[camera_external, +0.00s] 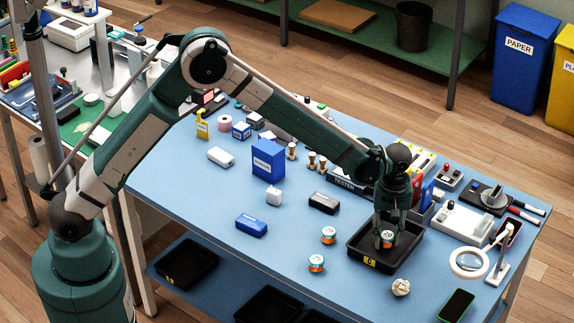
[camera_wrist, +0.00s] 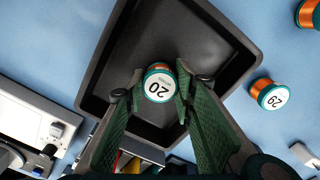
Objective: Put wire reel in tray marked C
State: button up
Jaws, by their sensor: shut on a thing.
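A wire reel (camera_external: 388,238) with copper-orange wire, teal flanges and a white label is between the fingers of my gripper (camera_external: 390,225). In the wrist view the reel (camera_wrist: 159,86) reads "20", and the fingertips (camera_wrist: 160,95) close on its two sides. Reel and fingertips are inside the outline of a black tray (camera_external: 356,254); I cannot tell whether the reel touches its floor. The tray (camera_wrist: 225,30) bears a small yellow label at its front, whose letter looks like C. The rest of the tray floor in view is empty.
Two more reels stand left of the tray, one nearer it (camera_external: 328,235) and one farther forward (camera_external: 316,263). A crumpled paper ball (camera_external: 401,287), a phone (camera_external: 457,305) and a magnifier lamp (camera_external: 468,263) lie to the front right. A grey device (camera_external: 461,222) stands right of the tray.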

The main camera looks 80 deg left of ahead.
aim_at(387, 235)
jog(key=shift+f, duration=0.35)
jog(key=o, duration=0.8)
jog(key=shift+o, duration=0.2)
jog(key=shift+r, duration=0.2)
notch_tip(387, 235, up, 12)
jog(key=p, duration=0.1)
dwell(0.7)
